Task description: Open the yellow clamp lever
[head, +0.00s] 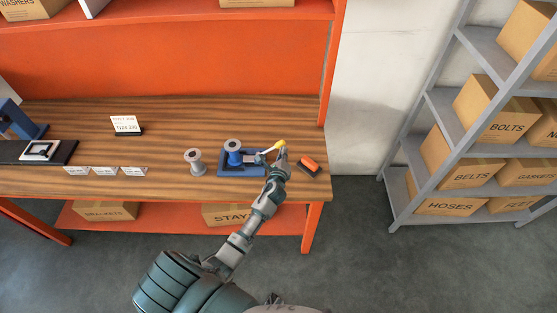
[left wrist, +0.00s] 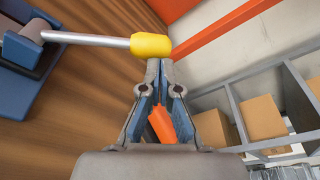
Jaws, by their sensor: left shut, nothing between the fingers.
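The yellow clamp lever (head: 276,147) is a grey rod with a yellow knob, reaching out to the right from the blue dispenser frame (head: 227,170). In the left wrist view the yellow knob (left wrist: 152,45) sits just beyond my fingertips, and the rod runs left to the blue frame (left wrist: 18,62). My left gripper (head: 283,148) is at the knob end of the lever. In the left wrist view its fingers (left wrist: 165,65) are shut with nothing between them, tips close to or touching the knob; I cannot tell which. My right gripper is not in view.
An orange-and-black object (head: 309,164) lies on the wooden bench (head: 160,185) right of my gripper; its orange part (left wrist: 162,124) shows behind my fingers. A grey spool (head: 195,162) stands left of the frame, which bears another spool (head: 233,151). Shelves (head: 395,200) with boxes stand right.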

